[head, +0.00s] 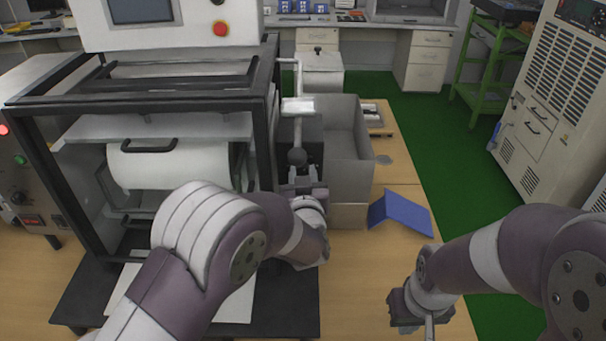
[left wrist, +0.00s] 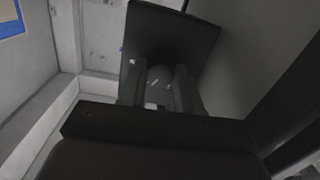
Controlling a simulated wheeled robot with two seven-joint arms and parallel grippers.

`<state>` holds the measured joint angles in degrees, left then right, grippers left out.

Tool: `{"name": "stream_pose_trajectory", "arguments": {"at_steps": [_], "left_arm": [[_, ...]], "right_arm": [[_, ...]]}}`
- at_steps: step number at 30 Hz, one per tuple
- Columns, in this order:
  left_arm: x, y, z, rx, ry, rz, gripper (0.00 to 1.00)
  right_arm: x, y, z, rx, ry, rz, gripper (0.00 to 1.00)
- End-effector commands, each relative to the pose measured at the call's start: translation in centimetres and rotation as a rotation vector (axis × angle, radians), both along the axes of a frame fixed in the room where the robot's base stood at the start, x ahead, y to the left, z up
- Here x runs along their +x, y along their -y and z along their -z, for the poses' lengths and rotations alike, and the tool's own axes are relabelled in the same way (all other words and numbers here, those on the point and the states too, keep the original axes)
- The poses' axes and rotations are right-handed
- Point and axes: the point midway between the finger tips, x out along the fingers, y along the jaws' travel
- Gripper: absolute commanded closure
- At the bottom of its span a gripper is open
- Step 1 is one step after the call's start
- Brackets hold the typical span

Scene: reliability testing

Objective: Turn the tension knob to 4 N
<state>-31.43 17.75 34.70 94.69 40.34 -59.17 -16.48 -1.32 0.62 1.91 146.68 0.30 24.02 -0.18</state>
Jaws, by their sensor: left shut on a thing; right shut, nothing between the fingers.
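The tension knob (left wrist: 160,76) is a dark round knob with a small white mark, in front of a black plate (left wrist: 180,35) in the left wrist view. My left gripper (left wrist: 158,92) is shut on it, with one finger on each side. In the head view my left gripper (head: 302,182) is at the right side of the black-framed machine (head: 265,110), below a dark rounded part (head: 297,157). The knob's scale and setting cannot be read. My right gripper (head: 428,322) is shut and empty, low at the right, apart from the machine.
A grey open box (head: 352,150) stands just right of my left gripper. A blue folded piece (head: 402,213) lies on the wooden table (head: 355,270). A white drum (head: 165,166) sits inside the machine. Green floor (head: 440,150) lies beyond the table's right edge.

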Motion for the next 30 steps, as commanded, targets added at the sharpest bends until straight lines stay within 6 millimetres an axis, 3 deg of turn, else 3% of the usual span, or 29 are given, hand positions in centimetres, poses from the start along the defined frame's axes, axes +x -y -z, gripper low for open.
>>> {"name": "stream_pose_trajectory", "arguments": {"at_steps": [13, 14, 15, 16, 25, 30], "left_arm": [[0.0, 0.0, 0.1, 0.007, 0.000, 0.000, 0.98], [0.0, 0.0, 0.1, 0.007, 0.000, 0.000, 0.58], [0.0, 0.0, 0.1, 0.007, 0.000, 0.000, 0.45], [0.0, 0.0, 0.1, 0.007, 0.000, 0.000, 0.42], [-0.2, 0.0, 0.0, 0.007, 0.000, 0.001, 0.42], [-2.5, 0.2, 0.1, 0.007, 0.000, 0.004, 0.42]], "right_arm": [[0.0, 0.0, 0.0, 0.000, 0.000, 0.000, 1.00], [0.0, 0.0, 0.0, 0.000, 0.000, 0.000, 1.00], [0.0, 0.0, 0.0, 0.000, 0.000, 0.000, 1.00], [0.0, 0.0, 0.0, 0.000, 0.000, 0.000, 1.00], [0.0, 0.0, 0.1, 0.000, 0.000, 0.000, 1.00], [0.0, 0.0, 0.8, 0.000, 0.000, 0.000, 1.00]]}}
